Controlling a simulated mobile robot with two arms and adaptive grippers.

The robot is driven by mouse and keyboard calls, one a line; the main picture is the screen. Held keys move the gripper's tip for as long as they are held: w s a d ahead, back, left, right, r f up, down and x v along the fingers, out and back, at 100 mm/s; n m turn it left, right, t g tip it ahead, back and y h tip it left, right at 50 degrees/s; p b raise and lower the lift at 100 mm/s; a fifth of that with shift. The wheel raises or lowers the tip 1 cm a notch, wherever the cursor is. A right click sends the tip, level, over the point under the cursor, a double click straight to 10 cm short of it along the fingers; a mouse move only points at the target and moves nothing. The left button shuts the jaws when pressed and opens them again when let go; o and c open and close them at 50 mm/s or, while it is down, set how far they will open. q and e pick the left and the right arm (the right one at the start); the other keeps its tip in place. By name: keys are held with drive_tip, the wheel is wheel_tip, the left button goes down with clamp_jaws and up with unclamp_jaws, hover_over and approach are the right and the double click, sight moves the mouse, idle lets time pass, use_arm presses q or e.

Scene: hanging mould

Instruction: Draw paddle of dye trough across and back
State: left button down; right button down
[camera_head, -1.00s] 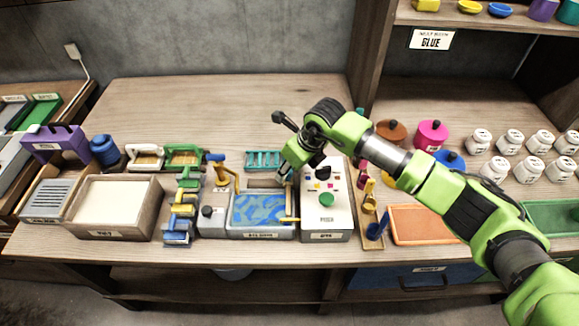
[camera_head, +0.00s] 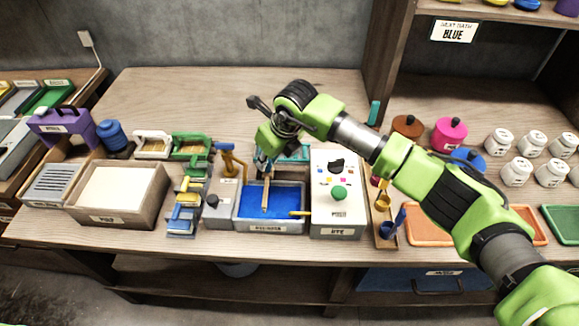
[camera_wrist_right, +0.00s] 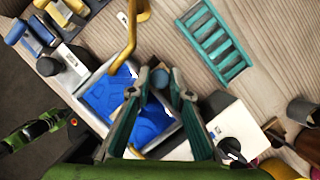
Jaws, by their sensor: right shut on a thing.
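The dye trough (camera_head: 242,226) is a grey tray of plain blue liquid (camera_head: 286,200) on the bench in the head view. The paddle (camera_head: 266,199) shows as a thin brown stick over the middle of the trough. My right gripper (camera_head: 264,164) is above the trough's back edge, shut on the paddle's upper end. In the right wrist view the blue round handle top (camera_wrist_right: 160,77) sits between the two teal fingers. The paddle's lower end is hard to make out against the liquid.
A white control box (camera_head: 322,213) with a green knob stands directly right of the trough. A grey unit with a yellow tap (camera_head: 229,160) stands to its left. A teal rack (camera_wrist_right: 216,45) lies behind. The back of the bench (camera_head: 180,95) is clear.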

drive_tip(key=shift+a+f, duration=0.1)
drive_tip(key=shift+a, duration=0.35)
drive_tip(key=shift+r, duration=0.2)
drive_tip(key=c, duration=2)
unclamp_jaws()
drive_tip(key=shift+s, duration=0.1)
drive_tip(key=shift+c, duration=0.2)
drive_tip(key=shift+o, duration=0.8)
drive_tip(key=shift+a+f, duration=0.1)
drive_tip(key=shift+a, duration=0.1)
drive_tip(key=v, duration=1.2)
drive_tip(key=shift+a, duration=0.15)
